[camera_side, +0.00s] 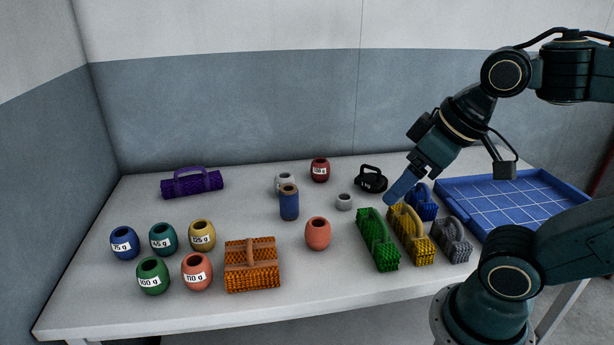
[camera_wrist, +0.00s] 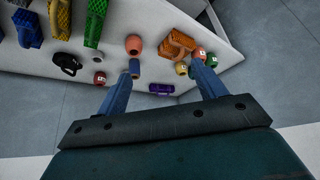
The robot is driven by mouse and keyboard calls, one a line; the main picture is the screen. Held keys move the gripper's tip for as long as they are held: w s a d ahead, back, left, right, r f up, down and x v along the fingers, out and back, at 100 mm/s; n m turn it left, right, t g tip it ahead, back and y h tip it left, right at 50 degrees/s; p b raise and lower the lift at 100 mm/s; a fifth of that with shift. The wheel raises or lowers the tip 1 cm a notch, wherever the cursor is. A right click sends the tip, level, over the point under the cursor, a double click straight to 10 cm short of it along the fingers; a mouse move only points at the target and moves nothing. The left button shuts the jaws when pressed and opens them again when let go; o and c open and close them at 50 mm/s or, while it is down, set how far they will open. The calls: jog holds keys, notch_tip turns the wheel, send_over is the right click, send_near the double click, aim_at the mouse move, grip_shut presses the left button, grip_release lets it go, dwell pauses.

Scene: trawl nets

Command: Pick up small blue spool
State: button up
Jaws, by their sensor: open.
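The small blue spool (camera_side: 289,205) is an upright blue cylinder with a brown top, standing near the middle of the table. In the wrist view the spool (camera_wrist: 135,68) shows just beyond the left fingertip. My gripper (camera_side: 392,197) is above the table, to the right of the spool and apart from it, over the green and yellow baskets. In the wrist view my gripper (camera_wrist: 161,72) has its two blue fingers spread wide with nothing between them.
An orange pot (camera_side: 318,233) stands in front of the spool, with grey pots (camera_side: 344,201) and a dark red pot (camera_side: 320,170) around it. Green (camera_side: 378,240) and yellow (camera_side: 412,235) baskets stand to the right. A blue tray (camera_side: 475,232) is at the far right.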

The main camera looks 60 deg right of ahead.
jog(key=shift+o, duration=1)
jog(key=w+d+r+m+g, duration=0.1)
jog(key=w+d+m, duration=0.15)
jog(key=w, duration=0.45)
jog(key=w+d+m+g, duration=0.15)
jog(key=w+m, duration=0.25)
jog(key=w, duration=0.4)
jog(key=w+d+r+m, duration=0.1)
jog(key=w+d+m, duration=0.25)
jog(key=w, duration=0.35)
jog(key=w+d+f+m+g, duration=0.1)
jog(key=w+d+f+m, duration=0.4)
jog(key=w+f, duration=0.3)
jog(key=w+d+f+m+g, duration=0.2)
jog(key=w+d+f+m, duration=0.3)
jog(key=w+f, duration=0.3)
jog(key=shift+w+d+f, duration=0.15)
jog(key=shift+d+f, duration=0.1)
jog(key=shift+f, duration=0.65)
